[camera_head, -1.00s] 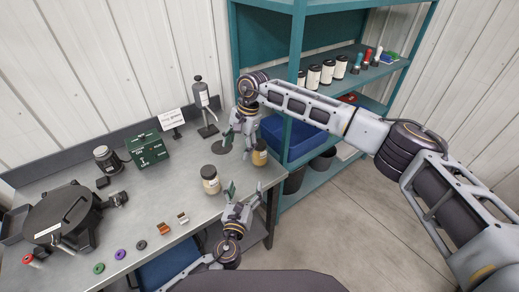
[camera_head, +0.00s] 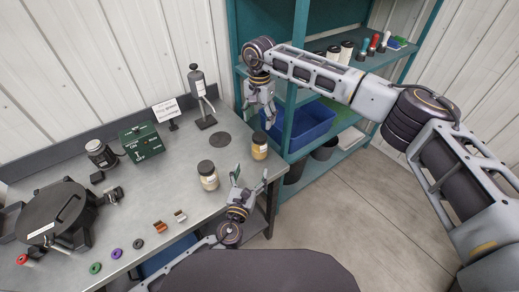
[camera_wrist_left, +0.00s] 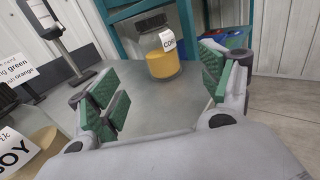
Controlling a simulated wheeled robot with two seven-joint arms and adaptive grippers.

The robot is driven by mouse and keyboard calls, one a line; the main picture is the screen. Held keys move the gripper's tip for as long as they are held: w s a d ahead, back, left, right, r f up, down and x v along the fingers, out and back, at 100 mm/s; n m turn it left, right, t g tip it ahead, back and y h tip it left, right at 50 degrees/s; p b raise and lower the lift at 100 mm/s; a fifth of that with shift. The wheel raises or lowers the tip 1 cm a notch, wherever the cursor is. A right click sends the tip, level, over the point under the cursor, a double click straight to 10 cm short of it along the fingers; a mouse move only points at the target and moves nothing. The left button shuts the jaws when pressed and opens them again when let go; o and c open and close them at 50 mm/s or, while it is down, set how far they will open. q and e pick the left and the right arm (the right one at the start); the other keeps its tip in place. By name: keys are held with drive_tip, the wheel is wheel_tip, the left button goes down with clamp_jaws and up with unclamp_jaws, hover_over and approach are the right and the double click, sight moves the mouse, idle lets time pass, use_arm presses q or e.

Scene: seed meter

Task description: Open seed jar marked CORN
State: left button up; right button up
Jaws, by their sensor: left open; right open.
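The jar marked with letters reading "COR" (camera_wrist_left: 162,52) has yellow contents and a dark lid. It stands upright ahead of my left gripper in the left wrist view; in the head view it is the jar (camera_head: 259,147) near the table's right edge. My left gripper (camera_head: 249,178) is open, its green-padded fingers pointing toward this jar and apart from it. A second jar (camera_head: 208,177), label ending in "OY" (camera_wrist_left: 28,140), stands left of my left gripper. My right gripper (camera_head: 262,112) is open and empty, behind the corn jar near the shelf.
A grey table (camera_head: 150,205) carries a black round machine (camera_head: 55,212), a green box (camera_head: 142,142), a sign (camera_head: 167,110) and a dispenser on a stand (camera_head: 200,95). Several coloured rings lie along the front. A teal shelf with a blue bin (camera_head: 305,125) stands at right.

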sight(258, 152)
use_arm(q)
drive_tip(key=shift+x, duration=6.7)
